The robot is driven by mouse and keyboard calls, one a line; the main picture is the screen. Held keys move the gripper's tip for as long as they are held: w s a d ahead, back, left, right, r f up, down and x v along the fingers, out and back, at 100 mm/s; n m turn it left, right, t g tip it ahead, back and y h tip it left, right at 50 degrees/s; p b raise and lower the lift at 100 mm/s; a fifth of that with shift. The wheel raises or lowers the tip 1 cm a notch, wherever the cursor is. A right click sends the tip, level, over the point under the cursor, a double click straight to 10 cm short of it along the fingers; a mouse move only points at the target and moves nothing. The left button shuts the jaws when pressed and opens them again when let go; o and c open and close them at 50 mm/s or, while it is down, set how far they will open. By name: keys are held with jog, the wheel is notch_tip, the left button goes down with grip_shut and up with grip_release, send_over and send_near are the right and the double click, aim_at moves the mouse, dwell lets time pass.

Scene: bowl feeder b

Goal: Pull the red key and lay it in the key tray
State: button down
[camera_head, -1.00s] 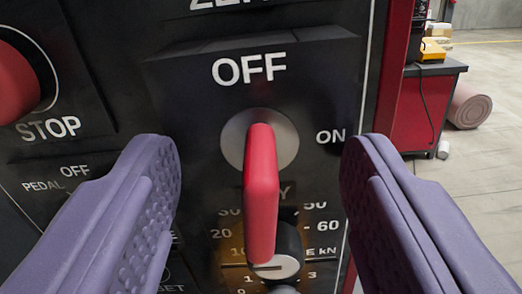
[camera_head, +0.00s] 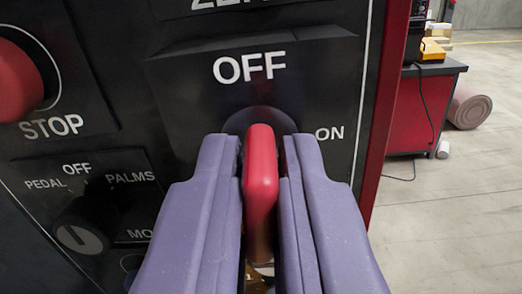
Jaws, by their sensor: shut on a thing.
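The red key (camera_head: 262,170) stands in its switch on the black control panel (camera_head: 335,85), below the word OFF and left of the word ON. Its flat bow points out toward me and lies upright. My gripper (camera_head: 262,165) has its two purple fingers shut on the key, one on each side. The fingers hide most of the round switch face (camera_head: 258,118) and the dial below it. The key tray is not in view.
A red stop button (camera_head: 15,80) sticks out at the upper left. A black selector knob (camera_head: 85,228) is at the lower left. Beyond the panel's red right edge (camera_head: 385,130), a red cabinet (camera_head: 428,110) stands on open concrete floor.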

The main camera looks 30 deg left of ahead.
aim_at(261, 236)
jog(key=shift+b+v, duration=0.45)
jog(key=shift+v, duration=2.45)
